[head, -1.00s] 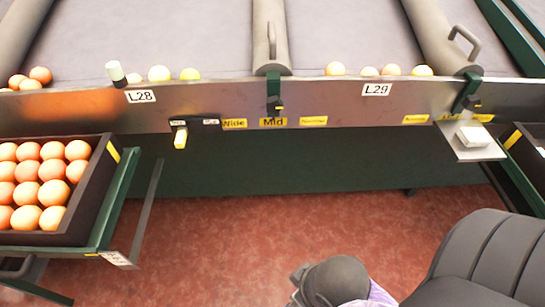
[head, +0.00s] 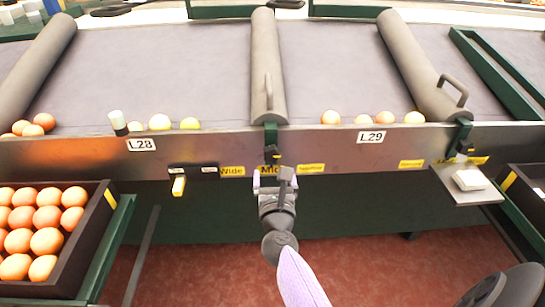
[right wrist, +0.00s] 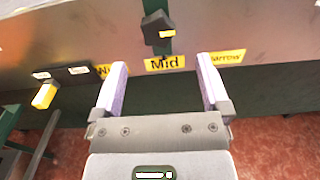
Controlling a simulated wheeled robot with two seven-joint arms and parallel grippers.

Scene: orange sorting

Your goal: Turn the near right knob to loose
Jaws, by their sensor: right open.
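A black knob (head: 272,153) with a yellow mark hangs on the steel front rail below the middle roller. It also shows in the right wrist view (right wrist: 157,28), just above the yellow "Mid" label (right wrist: 165,63). A second dark knob (head: 465,147) sits on the rail below the right roller, above a small shelf. My right gripper (head: 274,176) is open and empty just below the middle knob. In the right wrist view its two pale fingers (right wrist: 162,84) point up at the rail, apart from the knob. My left gripper is not in view.
A yellow-tipped lever (head: 178,186) stands out from the rail at left. An orange-filled crate (head: 99,222) is at lower left. The small shelf (head: 466,196) with a white block juts out at right. Open floor lies below the rail.

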